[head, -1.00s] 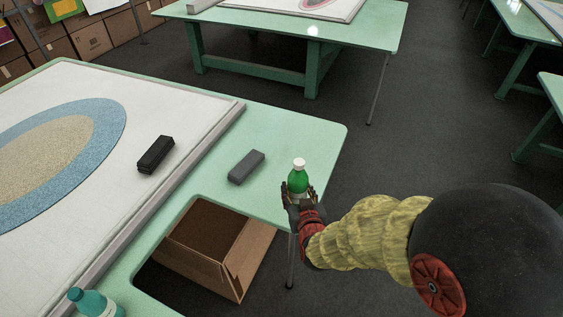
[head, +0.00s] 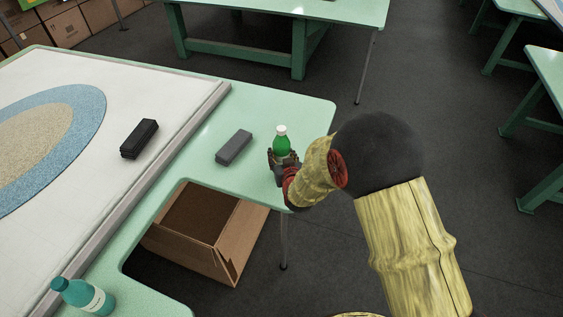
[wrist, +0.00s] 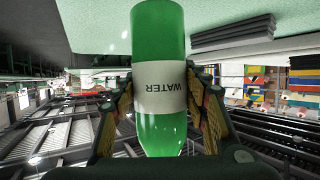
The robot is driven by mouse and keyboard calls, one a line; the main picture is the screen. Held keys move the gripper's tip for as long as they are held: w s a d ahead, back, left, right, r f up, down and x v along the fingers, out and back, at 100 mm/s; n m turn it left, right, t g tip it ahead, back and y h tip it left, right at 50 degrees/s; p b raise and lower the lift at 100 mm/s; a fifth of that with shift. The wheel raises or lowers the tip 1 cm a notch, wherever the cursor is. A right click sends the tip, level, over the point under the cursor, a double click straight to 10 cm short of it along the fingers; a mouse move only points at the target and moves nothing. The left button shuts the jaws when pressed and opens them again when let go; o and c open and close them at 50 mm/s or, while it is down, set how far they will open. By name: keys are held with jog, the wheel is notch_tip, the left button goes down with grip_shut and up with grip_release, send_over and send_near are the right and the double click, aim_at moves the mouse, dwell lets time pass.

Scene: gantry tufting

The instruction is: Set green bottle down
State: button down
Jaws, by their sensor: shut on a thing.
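The green bottle (head: 281,140) has a white cap and stands upright in my gripper (head: 283,160), at the right part of the green table (head: 290,105). In the wrist view the bottle (wrist: 159,30) fills the middle, with a white label reading WATER. My gripper (wrist: 160,112) is shut on it, a finger on each side. The bottle's lower part is hidden by the fingers in the head view. I cannot tell whether its base touches the tabletop.
A grey block (head: 234,147) lies on the table left of the bottle. A black block (head: 139,138) lies on the white board. A teal bottle (head: 83,297) lies near the front left. An open cardboard box (head: 208,235) is below the table's cutout.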

aim_at(281, 161)
jog(key=shift+w+f+b, duration=0.1)
jog(key=shift+f+b, duration=0.45)
jog(key=shift+f, duration=0.95)
jog(key=shift+f, duration=0.15)
jog(key=c, duration=1)
grip_release()
jog(key=shift+f, duration=0.1)
